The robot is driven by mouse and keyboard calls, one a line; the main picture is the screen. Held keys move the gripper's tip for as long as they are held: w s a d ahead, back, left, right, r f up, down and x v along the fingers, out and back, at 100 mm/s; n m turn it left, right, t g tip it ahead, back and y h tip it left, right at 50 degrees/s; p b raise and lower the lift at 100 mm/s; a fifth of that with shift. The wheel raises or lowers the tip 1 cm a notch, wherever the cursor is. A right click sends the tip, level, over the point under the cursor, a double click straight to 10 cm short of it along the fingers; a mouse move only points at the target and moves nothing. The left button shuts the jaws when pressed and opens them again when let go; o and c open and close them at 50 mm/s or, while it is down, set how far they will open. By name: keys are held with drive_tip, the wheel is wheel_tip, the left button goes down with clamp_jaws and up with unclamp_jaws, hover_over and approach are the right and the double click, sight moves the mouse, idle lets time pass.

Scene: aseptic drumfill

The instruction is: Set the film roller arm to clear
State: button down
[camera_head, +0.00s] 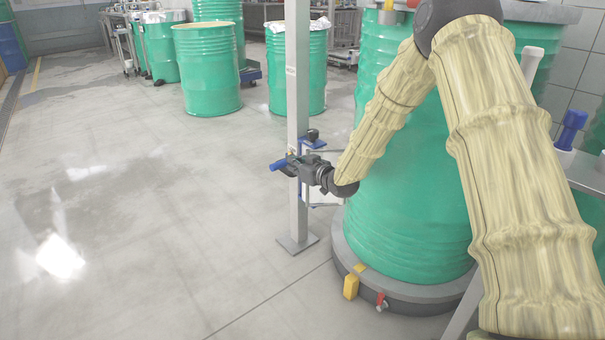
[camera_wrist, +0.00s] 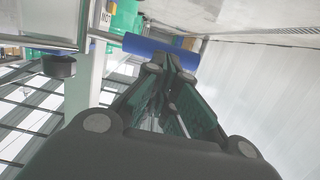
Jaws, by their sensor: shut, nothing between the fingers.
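What looks like the film roller arm is a steel rod (camera_wrist: 48,41) with a blue grip (camera_wrist: 148,45) at its end, beside the grey post. The blue grip also shows in the head view (camera_head: 278,165), left of the post. My gripper (camera_wrist: 172,62) is shut and empty, its fingertips close against the blue grip; I cannot tell if they touch. In the head view my gripper (camera_head: 290,170) is in front of the post at the grip's height. A black knob (camera_head: 312,134) sits just above, and shows in the wrist view (camera_wrist: 60,66). The arm's pivot is partly hidden.
The grey post (camera_head: 298,85) stands on a floor plate (camera_head: 297,243). A large green drum (camera_head: 415,215) on a grey round base (camera_head: 400,292) is close to its right. Several green drums (camera_head: 207,70) stand behind. The floor at left is clear.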

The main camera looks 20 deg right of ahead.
drive_tip(key=shift+b+x, duration=0.3)
drive_tip(key=shift+x, duration=0.7)
drive_tip(key=shift+w+a+h, duration=0.2)
drive_tip(key=shift+h, duration=0.1)
